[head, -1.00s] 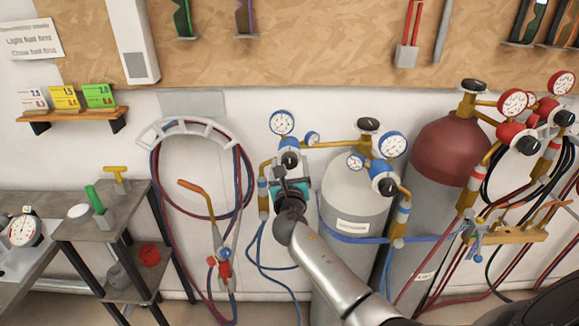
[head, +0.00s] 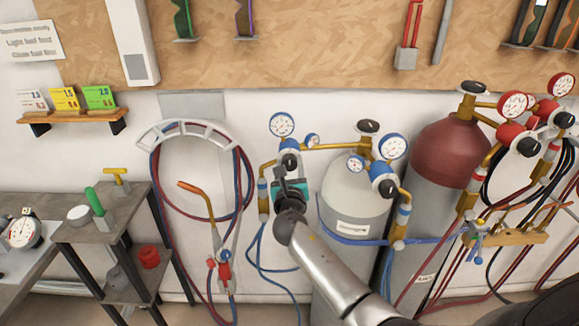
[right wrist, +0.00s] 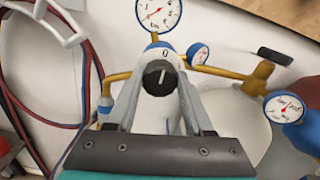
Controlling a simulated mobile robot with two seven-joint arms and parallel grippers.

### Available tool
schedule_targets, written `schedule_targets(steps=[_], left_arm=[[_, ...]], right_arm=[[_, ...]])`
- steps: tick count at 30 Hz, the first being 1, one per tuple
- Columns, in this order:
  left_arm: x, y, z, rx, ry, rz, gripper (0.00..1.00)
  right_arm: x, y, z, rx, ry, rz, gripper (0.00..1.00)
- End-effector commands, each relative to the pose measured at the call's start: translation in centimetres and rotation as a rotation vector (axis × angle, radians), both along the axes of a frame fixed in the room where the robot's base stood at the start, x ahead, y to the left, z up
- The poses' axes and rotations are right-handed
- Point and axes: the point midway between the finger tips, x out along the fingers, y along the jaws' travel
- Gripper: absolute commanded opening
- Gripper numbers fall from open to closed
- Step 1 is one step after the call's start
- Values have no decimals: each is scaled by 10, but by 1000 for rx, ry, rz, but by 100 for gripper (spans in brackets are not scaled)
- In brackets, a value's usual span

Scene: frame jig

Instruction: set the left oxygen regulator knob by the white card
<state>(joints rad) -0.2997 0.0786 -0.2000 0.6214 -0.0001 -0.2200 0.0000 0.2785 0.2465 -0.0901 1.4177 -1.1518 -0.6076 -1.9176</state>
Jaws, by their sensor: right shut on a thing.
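The left oxygen regulator has a black knob (right wrist: 159,78) with a light pointer line and a blue-white collar marked 0 above it. In the head view this knob (head: 289,161) is partly behind my right gripper (head: 289,180). My right gripper (right wrist: 160,90) is shut on the knob, one finger on each side. The regulator's large gauge (head: 282,125) and small gauge (head: 312,140) are above it. The white card (head: 33,99) stands at the left end of the wooden shelf, reading about 2.0 on top; its lower line is unclear. My left gripper is not in view.
Yellow (head: 65,97) and green (head: 99,96) cards stand beside the white one. A second blue regulator (head: 384,186) sits right of the grey-white cylinder (head: 353,195). A red cylinder (head: 449,150) stands further right. Hoses hang on a rack (head: 188,130) at left.

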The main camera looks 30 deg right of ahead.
Motion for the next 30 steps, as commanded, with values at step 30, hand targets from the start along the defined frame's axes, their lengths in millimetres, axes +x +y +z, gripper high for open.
schedule_targets(steps=[30], left_arm=[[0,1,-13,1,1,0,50]], right_arm=[[-1,0,-2,403,-246,-1,0]])
